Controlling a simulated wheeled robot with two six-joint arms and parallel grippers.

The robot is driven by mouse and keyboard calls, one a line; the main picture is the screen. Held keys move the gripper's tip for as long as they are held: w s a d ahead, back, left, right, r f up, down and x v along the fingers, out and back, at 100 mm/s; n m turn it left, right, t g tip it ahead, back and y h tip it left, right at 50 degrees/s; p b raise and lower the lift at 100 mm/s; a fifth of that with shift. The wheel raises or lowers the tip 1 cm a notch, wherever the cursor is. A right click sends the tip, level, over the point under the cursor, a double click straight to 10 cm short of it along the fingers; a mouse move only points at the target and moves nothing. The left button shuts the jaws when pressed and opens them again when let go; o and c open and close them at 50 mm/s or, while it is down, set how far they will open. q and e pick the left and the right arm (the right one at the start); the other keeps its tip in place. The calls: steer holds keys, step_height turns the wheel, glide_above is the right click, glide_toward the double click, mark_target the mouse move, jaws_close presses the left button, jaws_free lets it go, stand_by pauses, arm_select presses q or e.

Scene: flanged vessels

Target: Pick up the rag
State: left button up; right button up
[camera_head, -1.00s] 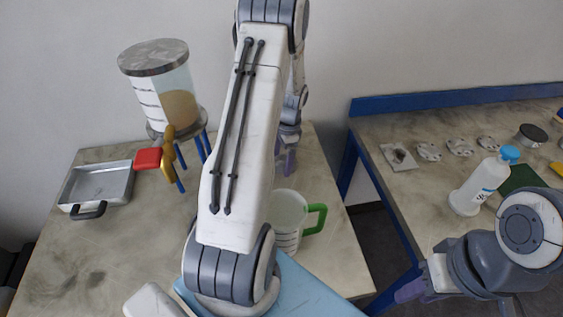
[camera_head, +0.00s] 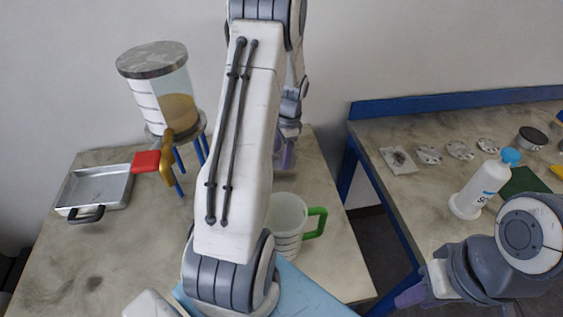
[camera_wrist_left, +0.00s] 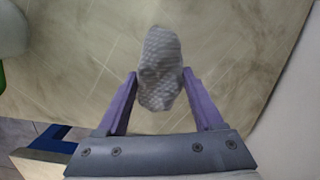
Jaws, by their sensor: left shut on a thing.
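The rag (camera_wrist_left: 160,68) is a grey, dimpled, crumpled cloth in the left wrist view, between the purple fingers of my left gripper (camera_wrist_left: 160,82). The gripper is shut on it, and the rag hangs past the fingertips over the table. In the head view my left gripper (camera_head: 286,155) is partly behind my own arm, over the right side of the left table, and I cannot make out the rag there. My right gripper (camera_head: 410,295) is at the lower right, beside the right table. Only part of its fingers shows, so its opening is unclear.
A measuring jug (camera_head: 288,222) with a green handle stands on the left table (camera_head: 110,250). A metal tray (camera_head: 98,187) and a glass vessel (camera_head: 160,95) with a red-handled valve stand further left. The right table (camera_head: 420,205) holds a white bottle (camera_head: 480,188) and several flanges.

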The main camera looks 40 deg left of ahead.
arm_select(q)
steer(key=d+r+b, duration=0.2)
steer(key=d+r, duration=0.5)
steer(key=d, duration=0.4)
steer(key=shift+d+r, duration=0.35)
steer(key=shift+r, duration=0.05)
